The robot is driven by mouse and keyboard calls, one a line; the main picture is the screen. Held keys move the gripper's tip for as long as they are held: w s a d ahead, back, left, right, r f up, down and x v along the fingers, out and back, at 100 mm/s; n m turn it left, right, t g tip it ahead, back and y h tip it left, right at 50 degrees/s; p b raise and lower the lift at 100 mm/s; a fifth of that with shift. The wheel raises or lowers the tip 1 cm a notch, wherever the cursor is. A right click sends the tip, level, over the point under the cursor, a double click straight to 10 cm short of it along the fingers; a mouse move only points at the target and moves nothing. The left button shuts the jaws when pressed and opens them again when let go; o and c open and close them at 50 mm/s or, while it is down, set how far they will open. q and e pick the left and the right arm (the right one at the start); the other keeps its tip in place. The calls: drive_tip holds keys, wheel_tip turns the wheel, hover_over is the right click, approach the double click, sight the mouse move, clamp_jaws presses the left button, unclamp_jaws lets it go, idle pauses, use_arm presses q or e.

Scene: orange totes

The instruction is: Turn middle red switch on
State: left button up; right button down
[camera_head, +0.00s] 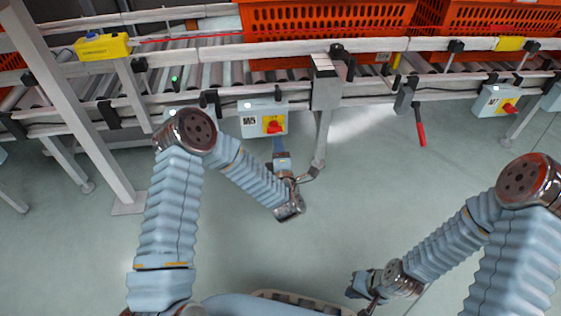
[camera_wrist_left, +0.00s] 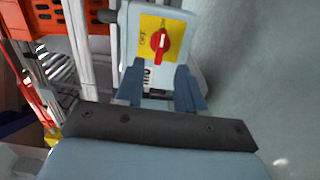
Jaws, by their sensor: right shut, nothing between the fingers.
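The middle red switch (camera_head: 274,127) is a red knob on a yellow plate, on a grey box (camera_head: 249,124) under the conveyor rail. In the left wrist view the red knob (camera_wrist_left: 160,41) lies ahead of the fingertips, its long side roughly upright in the picture. The plate's lettering is too small to read surely. My left gripper (camera_head: 280,150) is just below the box. In the left wrist view its two blue fingers (camera_wrist_left: 159,78) are apart, with nothing held between them. Whether they touch the box is unclear. My right gripper (camera_head: 360,289) is shut and empty, low over the floor.
Another red switch (camera_head: 510,107) is on a box at the right. A red-handled lever (camera_head: 421,132) hangs between the two boxes. Orange totes (camera_head: 325,18) stand on the roller conveyor. A yellow box (camera_head: 103,47) is at the upper left. The floor between my arms is clear.

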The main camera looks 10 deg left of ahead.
use_arm(q)
drive_tip(key=v, duration=0.6)
drive_tip(key=shift+s, duration=0.3)
drive_tip(key=shift+d+f, duration=0.1)
drive_tip(key=s+d+f+m+g+h, duration=0.2)
drive_tip(key=s+f+m+g+h, duration=0.15)
drive_tip(key=f+m, duration=0.25)
drive_tip(key=s+d+f+m+g+h, duration=0.2)
drive_tip(key=s+f+m+g+h, duration=0.1)
drive_tip(key=f+m+h, duration=0.3)
drive_tip(key=s+f+m+g, duration=0.5)
drive_tip(key=s, duration=0.4)
drive_tip(key=s+a+f+m+g+h, duration=0.1)
drive_tip(key=s+a+m+g, duration=0.2)
drive_tip(key=s, duration=0.6)
wheel_tip(320, 180, up, 12)
drive_tip(key=d+g+p, duration=0.1)
drive_tip(key=d+p, duration=0.1)
drive_tip(key=p, duration=1)
drive_tip(key=shift+f+h, duration=0.1)
drive_tip(key=shift+h, duration=0.15)
